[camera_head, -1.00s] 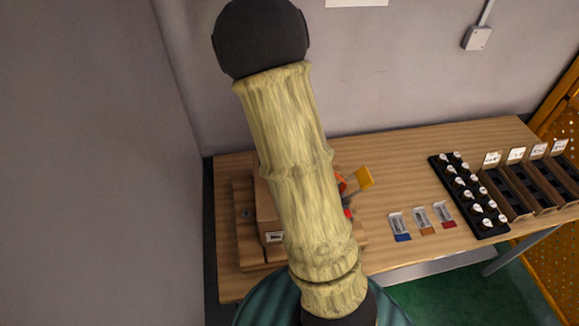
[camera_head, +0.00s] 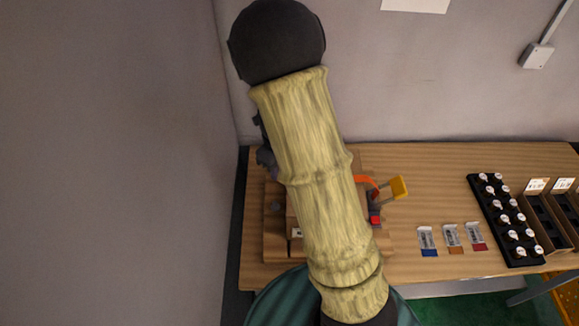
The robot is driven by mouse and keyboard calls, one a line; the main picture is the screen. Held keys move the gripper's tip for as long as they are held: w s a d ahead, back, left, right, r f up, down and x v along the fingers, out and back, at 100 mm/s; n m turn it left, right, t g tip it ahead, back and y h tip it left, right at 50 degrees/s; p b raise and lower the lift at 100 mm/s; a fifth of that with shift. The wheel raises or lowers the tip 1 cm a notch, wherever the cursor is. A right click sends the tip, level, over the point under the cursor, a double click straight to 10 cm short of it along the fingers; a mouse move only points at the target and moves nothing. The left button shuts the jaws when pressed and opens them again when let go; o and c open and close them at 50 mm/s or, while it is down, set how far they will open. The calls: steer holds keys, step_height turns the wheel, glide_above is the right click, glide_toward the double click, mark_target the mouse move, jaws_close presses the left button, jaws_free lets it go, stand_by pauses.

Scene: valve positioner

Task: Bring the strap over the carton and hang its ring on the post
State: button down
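My own arm crosses the middle of the view and hides most of the carton (camera_head: 292,222), of which a brown left strip and a white label show. A short orange band (camera_head: 366,181), seemingly part of the strap, shows right of the arm. A yellow piece (camera_head: 400,187) on a grey bar and a small red piece (camera_head: 375,219) are beside it. A small grey upright (camera_head: 277,206), possibly the post, stands left of the carton. Dark parts, seemingly of my gripper (camera_head: 265,155), show past the arm's left edge; the fingertips cannot be made out. The ring is not visible.
The carton is on a wooden base (camera_head: 272,245) at the table's left end. Right of it lie several small colour-edged packets (camera_head: 452,238), a black rack of white-topped pieces (camera_head: 507,220) and dark bins (camera_head: 549,222). Walls stand left and behind. The table (camera_head: 420,160) is clear behind the packets.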

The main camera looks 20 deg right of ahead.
steer(key=shift+w+a+f+b, duration=0.2)
steer(key=shift+a+f+b, duration=0.4)
steer(key=shift+f+b, duration=1.2)
steer(key=shift+w+a+f+b, duration=0.2)
steer(key=shift+a+f+b, duration=0.55)
steer(key=shift+f, duration=2)
steer(key=shift+w+a+f+b, duration=0.2)
steer(key=shift+a+f+b, duration=0.3)
steer(key=shift+f+b, duration=1.3)
steer(key=shift+f+p, duration=0.45)
steer(key=shift+f, duration=0.1)
steer(key=shift+p, duration=0.6)
steer(key=shift+f+b, duration=0.9)
steer(key=shift+f, duration=0.6)
steer(key=c, duration=1.7)
jaws_free()
steer(key=o, duration=0.5)
